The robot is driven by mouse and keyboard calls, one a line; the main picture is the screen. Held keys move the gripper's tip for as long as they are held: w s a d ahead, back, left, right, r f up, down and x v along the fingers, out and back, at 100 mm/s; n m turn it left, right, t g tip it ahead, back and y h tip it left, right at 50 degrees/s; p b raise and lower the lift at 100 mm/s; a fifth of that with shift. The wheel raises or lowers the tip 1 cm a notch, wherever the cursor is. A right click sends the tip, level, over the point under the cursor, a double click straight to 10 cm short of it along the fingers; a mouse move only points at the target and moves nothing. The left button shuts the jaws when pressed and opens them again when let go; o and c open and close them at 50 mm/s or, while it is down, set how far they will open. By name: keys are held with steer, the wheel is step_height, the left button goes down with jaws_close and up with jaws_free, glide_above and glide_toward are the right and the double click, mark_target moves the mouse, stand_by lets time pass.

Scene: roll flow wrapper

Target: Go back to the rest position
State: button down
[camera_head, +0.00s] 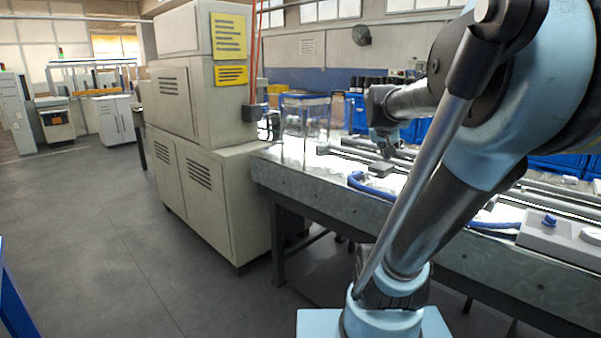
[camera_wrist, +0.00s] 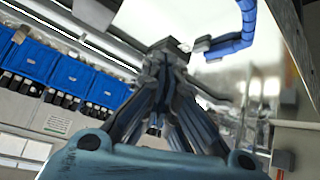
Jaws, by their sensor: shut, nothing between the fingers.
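My gripper (camera_head: 386,150) is above the metal machine bench (camera_head: 320,195) in the head view, at the end of my arm, which reaches in from the right. In the wrist view my gripper (camera_wrist: 165,55) has its dark fingers together at the tips, with nothing seen between them. A small grey block (camera_head: 380,169) lies on the bench just below my gripper in the head view. Whether the fingertips touch it is not clear.
A beige cabinet machine (camera_head: 210,180) with yellow labels stands left of the bench. A clear box (camera_head: 305,117) is on the bench's far left end. A blue hose (camera_head: 362,183) lies on the bench. Blue bins (camera_wrist: 75,75) line the background. The grey floor at left (camera_head: 90,240) is open.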

steer(key=s+a+f+n+g+y, duration=0.1)
steer(key=s+a+f, duration=0.3)
steer(key=s+f, duration=0.6)
steer(key=s+a+f+n+g+y, duration=0.2)
steer(key=s+a+f+g+y, duration=0.1)
steer(key=s+f, duration=0.8)
steer(key=s+a+g, duration=0.1)
steer(key=s+a, duration=0.1)
steer(key=s, duration=0.1)
steer(key=shift+a+g, duration=0.3)
steer(key=shift+d, duration=0.15)
